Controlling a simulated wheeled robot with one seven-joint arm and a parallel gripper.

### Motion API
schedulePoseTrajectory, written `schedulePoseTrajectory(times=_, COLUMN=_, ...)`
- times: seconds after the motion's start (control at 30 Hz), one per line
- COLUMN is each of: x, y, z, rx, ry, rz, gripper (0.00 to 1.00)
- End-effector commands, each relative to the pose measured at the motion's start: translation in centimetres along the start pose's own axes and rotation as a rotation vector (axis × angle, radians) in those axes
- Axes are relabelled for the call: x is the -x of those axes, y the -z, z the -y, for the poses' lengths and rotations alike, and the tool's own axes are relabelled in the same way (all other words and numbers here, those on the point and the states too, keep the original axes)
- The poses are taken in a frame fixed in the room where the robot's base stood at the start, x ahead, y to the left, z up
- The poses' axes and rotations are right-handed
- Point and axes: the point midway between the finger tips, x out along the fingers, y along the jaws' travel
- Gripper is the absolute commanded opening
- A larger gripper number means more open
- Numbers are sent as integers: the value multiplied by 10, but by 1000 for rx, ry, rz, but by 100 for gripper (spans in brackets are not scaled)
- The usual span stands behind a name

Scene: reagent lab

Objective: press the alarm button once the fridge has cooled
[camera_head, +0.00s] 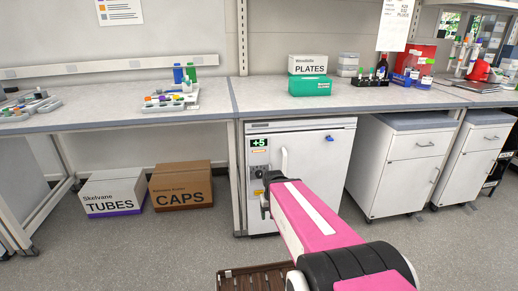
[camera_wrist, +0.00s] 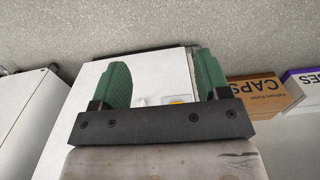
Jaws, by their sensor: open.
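The white fridge (camera_head: 315,155) stands under the bench with its door shut. Its small dark display (camera_head: 259,143) reads +5 in green, with an orange label just below. A light handle (camera_head: 284,160) is on the door's left side. My gripper (camera_head: 265,194) is in front of the lower left of the fridge, largely hidden behind my pink arm. In the wrist view my green gripper fingers (camera_wrist: 163,76) are wide apart and empty. A small yellow-orange patch (camera_wrist: 180,99) shows on the white front between them; I cannot tell whether it is the alarm button.
A TUBES box (camera_head: 113,188) and a CAPS box (camera_head: 181,183) stand on the floor left of the fridge. White drawer cabinets (camera_head: 400,160) stand to its right. The bench above holds a PLATES box (camera_head: 307,65) and a bottle rack (camera_head: 371,78). Open floor lies in front.

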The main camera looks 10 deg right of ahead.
Motion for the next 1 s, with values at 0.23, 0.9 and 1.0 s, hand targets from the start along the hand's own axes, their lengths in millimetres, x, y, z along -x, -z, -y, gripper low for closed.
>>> schedulePoseTrajectory(times=0.23, x=0, y=0, z=0, rx=0, ry=0, rz=0, gripper=69)
schedulePoseTrajectory(times=0.9, x=0, y=0, z=0, rx=0, ry=0, rz=0, gripper=0)
schedulePoseTrajectory(times=1.0, x=0, y=0, z=0, rx=0, ry=0, rz=0, gripper=0)
